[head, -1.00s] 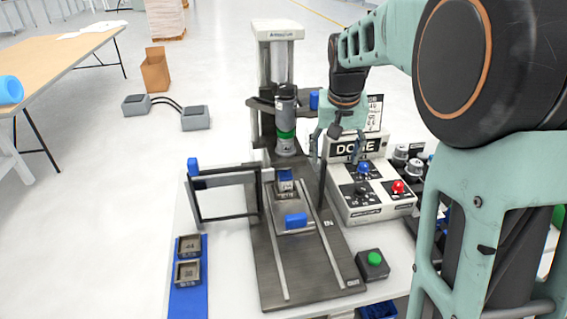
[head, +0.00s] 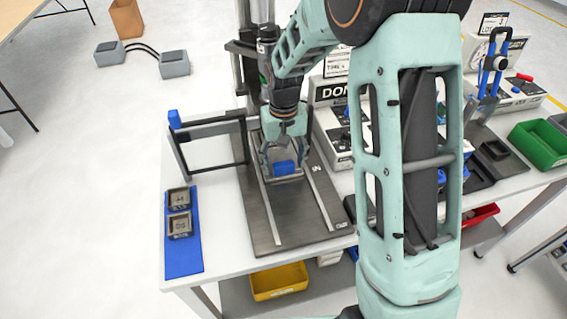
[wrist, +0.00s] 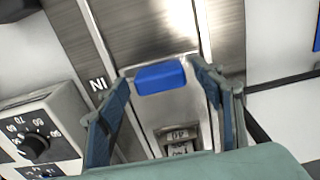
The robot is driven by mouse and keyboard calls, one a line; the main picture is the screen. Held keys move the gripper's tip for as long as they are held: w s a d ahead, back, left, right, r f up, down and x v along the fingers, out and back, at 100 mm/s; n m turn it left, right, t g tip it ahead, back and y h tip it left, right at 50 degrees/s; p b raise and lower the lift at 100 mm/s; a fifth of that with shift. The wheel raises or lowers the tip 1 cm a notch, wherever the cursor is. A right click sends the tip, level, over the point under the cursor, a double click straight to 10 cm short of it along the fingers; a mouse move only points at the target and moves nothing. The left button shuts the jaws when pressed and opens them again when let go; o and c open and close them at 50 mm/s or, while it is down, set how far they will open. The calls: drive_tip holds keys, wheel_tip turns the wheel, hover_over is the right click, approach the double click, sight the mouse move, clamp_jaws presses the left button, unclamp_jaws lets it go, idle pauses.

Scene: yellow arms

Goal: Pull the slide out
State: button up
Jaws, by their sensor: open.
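The slide (head: 290,179) is a metal plate with a blue handle block (head: 285,167) at its front end. It sits between two rails on a dark base plate (head: 287,215) under the press. My gripper (head: 282,158) is open above the slide, with its fingers to either side of the blue handle. In the wrist view, the handle (wrist: 160,77) lies between the fingertips of my gripper (wrist: 160,75). I cannot tell whether the fingers touch it. A dark part with stamped marks (wrist: 178,140) sits on the slide behind the handle, and is hidden in the head view.
A black swing frame with a blue knob (head: 174,119) stands left of the slide. Two dark square parts lie on a blue strip (head: 183,257) at front left. A control box (head: 335,135) stands close on the right. The base plate's front is clear.

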drive_tip(key=shift+f, duration=0.4)
drive_tip(key=shift+c, duration=0.3)
clamp_jaws()
drive_tip(key=shift+s, duration=0.1)
